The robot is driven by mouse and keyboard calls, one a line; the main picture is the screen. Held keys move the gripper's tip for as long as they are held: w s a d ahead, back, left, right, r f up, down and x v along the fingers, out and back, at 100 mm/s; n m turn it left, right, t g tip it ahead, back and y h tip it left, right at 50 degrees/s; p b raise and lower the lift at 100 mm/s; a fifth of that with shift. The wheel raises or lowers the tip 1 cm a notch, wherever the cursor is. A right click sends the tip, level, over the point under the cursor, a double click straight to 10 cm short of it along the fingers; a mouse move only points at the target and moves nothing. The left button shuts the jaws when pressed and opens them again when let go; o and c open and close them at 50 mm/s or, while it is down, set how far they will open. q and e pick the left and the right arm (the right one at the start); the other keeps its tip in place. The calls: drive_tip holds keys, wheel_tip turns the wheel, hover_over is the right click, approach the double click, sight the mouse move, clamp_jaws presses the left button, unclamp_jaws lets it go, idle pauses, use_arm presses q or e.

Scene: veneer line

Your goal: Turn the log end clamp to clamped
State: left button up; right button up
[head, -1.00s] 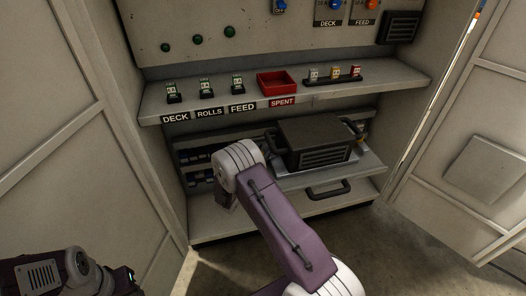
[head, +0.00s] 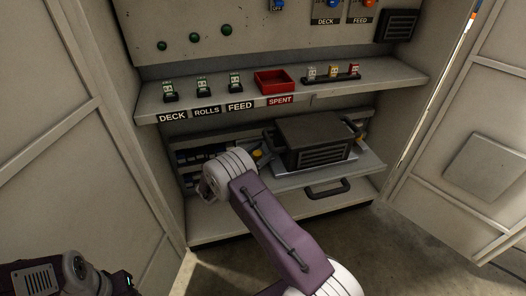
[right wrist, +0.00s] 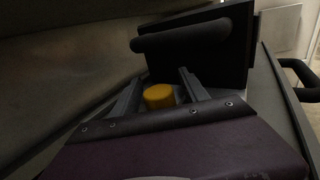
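No part is labelled as the log end clamp, and I cannot tell which one it is. A yellow round knob (head: 257,153) sits at the left side of a dark box (head: 316,147) in the cabinet. The knob also shows in the right wrist view (right wrist: 159,96), below the box's black handle (right wrist: 180,37). My right gripper (right wrist: 160,88) is open, its two fingers apart with the knob in line between them. I see no contact. In the head view its fingers are largely hidden behind my wrist. Part of my left arm shows at bottom left; its fingers are not visible.
The dark box rests on a pull-out tray (head: 352,170) with a front handle (head: 327,189). Open doors (head: 468,140) flank the cabinet.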

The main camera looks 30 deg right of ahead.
sight(254, 157)
drive_tip(key=p+v, duration=0.1)
drive_tip(key=v, duration=0.7)
drive_tip(key=shift+s+a+p, duration=0.15)
drive_tip(key=shift+a+p, duration=0.15)
drive_tip(key=shift+p, duration=0.05)
drive_tip(key=shift+s+a, duration=0.1)
drive_tip(key=shift+a, duration=0.1)
